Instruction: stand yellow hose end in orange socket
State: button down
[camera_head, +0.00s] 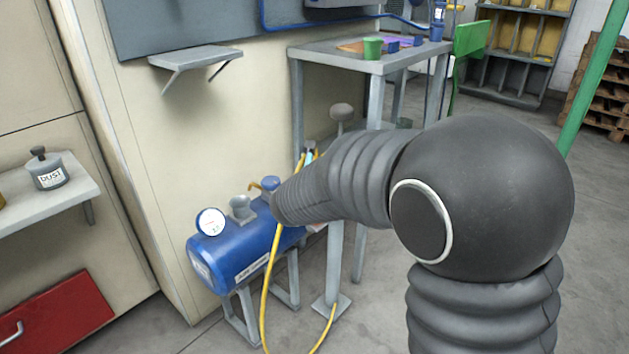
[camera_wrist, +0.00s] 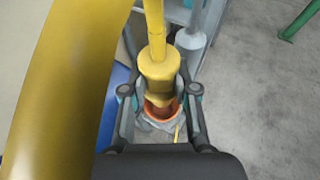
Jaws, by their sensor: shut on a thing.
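My gripper (camera_wrist: 159,96) is shut on the yellow hose end (camera_wrist: 158,66), with one finger on each side of it. The orange socket (camera_wrist: 158,112) shows just below the hose end, round and open at the top. The hose end's lower tip overlaps the socket's far rim in the wrist view. I cannot tell whether it is inside the mouth or above it. In the head view my arm hides the socket and most of the gripper. The yellow hose (camera_head: 270,270) hangs down beside the blue tank.
A blue tank (camera_head: 232,258) with a round gauge (camera_head: 211,222) stands on grey legs by the wall. A grey post (camera_head: 335,265) on a foot plate and a grey table (camera_head: 375,62) stand close to my gripper. The floor (camera_head: 375,315) right of the post is clear.

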jog(key=shift+f, duration=0.2)
jog(key=shift+f+b, duration=0.35)
jog(key=shift+b, duration=0.25)
jog(key=shift+f+b, duration=0.35)
jog(key=shift+b, duration=0.05)
dwell(0.3)
jog(key=shift+f+b, duration=0.8)
jog(key=shift+b, duration=0.05)
jog(key=shift+f+b, duration=0.8)
jog(key=shift+b, duration=0.05)
dwell(0.3)
jog(key=c, duration=0.8)
grip_release()
